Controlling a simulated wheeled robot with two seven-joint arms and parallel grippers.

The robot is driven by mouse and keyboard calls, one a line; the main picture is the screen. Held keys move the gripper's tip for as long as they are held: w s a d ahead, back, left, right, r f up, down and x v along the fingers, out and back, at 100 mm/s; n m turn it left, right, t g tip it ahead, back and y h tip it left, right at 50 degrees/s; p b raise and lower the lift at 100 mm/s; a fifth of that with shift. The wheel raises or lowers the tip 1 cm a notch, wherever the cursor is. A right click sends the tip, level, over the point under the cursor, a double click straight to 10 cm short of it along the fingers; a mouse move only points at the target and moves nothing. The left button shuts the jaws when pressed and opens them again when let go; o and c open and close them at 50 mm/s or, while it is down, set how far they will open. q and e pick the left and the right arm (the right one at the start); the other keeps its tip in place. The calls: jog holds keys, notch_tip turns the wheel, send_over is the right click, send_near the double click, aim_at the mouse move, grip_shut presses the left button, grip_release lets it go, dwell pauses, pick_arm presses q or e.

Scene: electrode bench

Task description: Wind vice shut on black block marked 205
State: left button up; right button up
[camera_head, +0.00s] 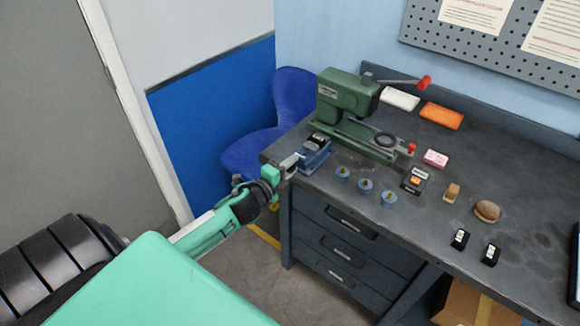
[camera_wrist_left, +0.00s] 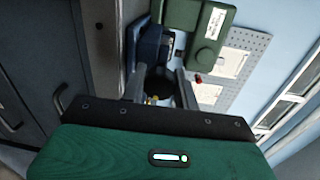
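The small blue vice (camera_head: 314,157) stands at the bench's near left corner, beside the green machine. A black block with a pale top (camera_head: 319,139) sits at its jaws; no number is readable, and I cannot tell whether the jaws touch it. My left gripper (camera_head: 290,165) is at the vice's near left end. In the left wrist view its two fingers (camera_wrist_left: 160,88) stand apart, with a dark round part (camera_wrist_left: 159,82) between or just beyond them. The blue vice body (camera_wrist_left: 151,45) shows past the fingertips. My right gripper is out of view.
The green machine (camera_head: 346,93) with a red-knobbed lever stands behind the vice. Blue knobbed pieces (camera_head: 365,186) line the front. Two black labelled blocks (camera_head: 460,239) (camera_head: 491,255), a brown lump (camera_head: 487,211) and a pink block (camera_head: 435,158) lie to the right.

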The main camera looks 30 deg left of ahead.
pick_arm(q)
jog(key=o, duration=0.4)
jog(key=shift+f, duration=0.1)
jog(key=shift+s, duration=0.1)
jog(key=shift+s+a+r+b, duration=0.15)
jog(key=shift+s+b, duration=0.3)
jog(key=shift+s, duration=1.8)
jog(key=shift+s+a+r+b, duration=0.15)
jog(key=shift+s+b, duration=0.35)
jog(key=shift+s, duration=1.8)
jog(key=shift+s+a+r+b, duration=0.15)
jog(key=shift+s+b, duration=0.3)
jog(key=shift+s, duration=1.8)
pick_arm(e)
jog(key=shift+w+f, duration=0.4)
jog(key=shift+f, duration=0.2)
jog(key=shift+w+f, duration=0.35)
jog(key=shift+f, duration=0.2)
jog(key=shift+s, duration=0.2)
